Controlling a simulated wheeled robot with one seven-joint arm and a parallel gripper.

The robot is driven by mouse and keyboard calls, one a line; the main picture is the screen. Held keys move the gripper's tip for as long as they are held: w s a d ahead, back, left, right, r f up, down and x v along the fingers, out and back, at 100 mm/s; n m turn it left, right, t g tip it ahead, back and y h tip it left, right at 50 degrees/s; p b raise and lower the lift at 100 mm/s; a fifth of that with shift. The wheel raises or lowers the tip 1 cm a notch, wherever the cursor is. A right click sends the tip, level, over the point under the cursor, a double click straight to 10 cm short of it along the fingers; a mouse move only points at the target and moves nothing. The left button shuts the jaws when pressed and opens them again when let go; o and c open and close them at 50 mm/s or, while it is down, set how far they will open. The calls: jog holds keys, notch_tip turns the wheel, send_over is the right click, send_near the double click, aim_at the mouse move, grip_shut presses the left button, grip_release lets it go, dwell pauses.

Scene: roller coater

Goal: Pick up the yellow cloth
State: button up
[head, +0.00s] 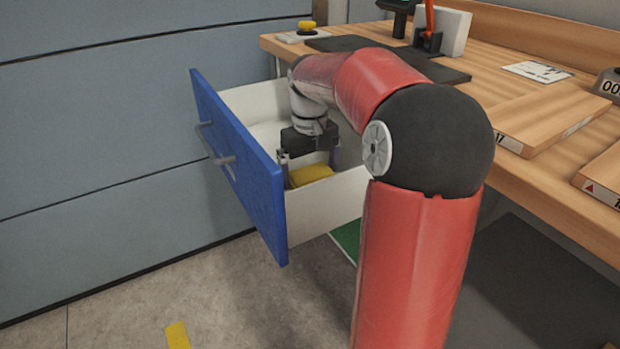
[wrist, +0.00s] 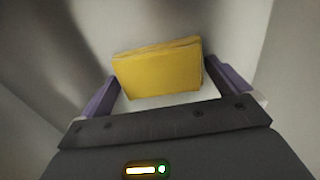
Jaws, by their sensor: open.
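The yellow cloth (head: 311,174) lies inside the open drawer (head: 325,207), near its front. It looks like a folded block in the wrist view (wrist: 160,70). My gripper (head: 309,160) reaches down into the drawer over the cloth. Its fingers (wrist: 170,88) are open, one to the left and one to the right of the cloth, with a gap visible on the left side. I cannot tell exactly how far the fingertips are above the drawer floor.
The blue drawer front (head: 238,160) with its handle (head: 215,146) stands close to my gripper, and white drawer walls surround it. The wooden worktop (head: 500,95) lies to the right, with a dark mat and wooden boards (head: 548,118). A grey wall is at the left.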

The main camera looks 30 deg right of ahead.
aim_at(307, 170)
jog(key=shift+f, duration=0.15)
jog(key=c, duration=0.7)
jog(key=shift+r, duration=0.6)
jog(key=shift+w+r, duration=0.25)
jog(key=shift+r, duration=0.4)
jog(key=shift+w+r, duration=0.25)
jog(key=shift+r, duration=0.35)
jog(key=w, duration=0.5)
jog(key=w+p, duration=0.1)
jog(key=w, duration=0.5)
jog(key=w+a+p, duration=0.1)
jog(key=w, duration=0.5)
jog(key=shift+f, duration=0.1)
